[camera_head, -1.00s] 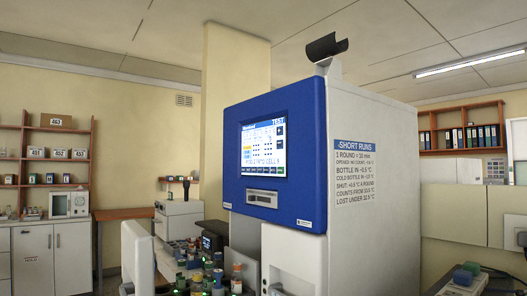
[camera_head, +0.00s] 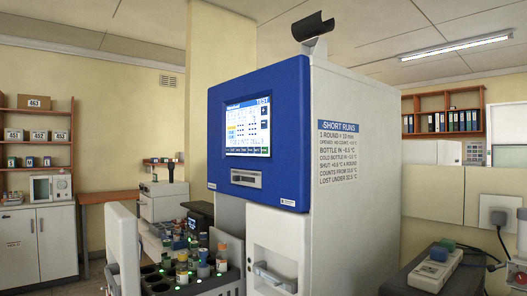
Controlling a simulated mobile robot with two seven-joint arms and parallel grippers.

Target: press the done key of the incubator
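The incubator (camera_head: 362,210) is a tall white cabinet with a blue front panel (camera_head: 290,100). A lit screen (camera_head: 247,126) sits in that panel. A row of small keys runs along the screen's bottom edge and a few more stand at its right side; their labels are too small to read, so I cannot tell which is the done key. A grey slot (camera_head: 245,178) is below the screen. Lower down is a white front with a grey handle (camera_head: 274,277). Neither of my grippers is in view.
A dark rack (camera_head: 205,284) with several bottles stands left of the cabinet, beside an upright white panel (camera_head: 122,250). A sign headed SHORT RUNS (camera_head: 343,152) is on the cabinet's side.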

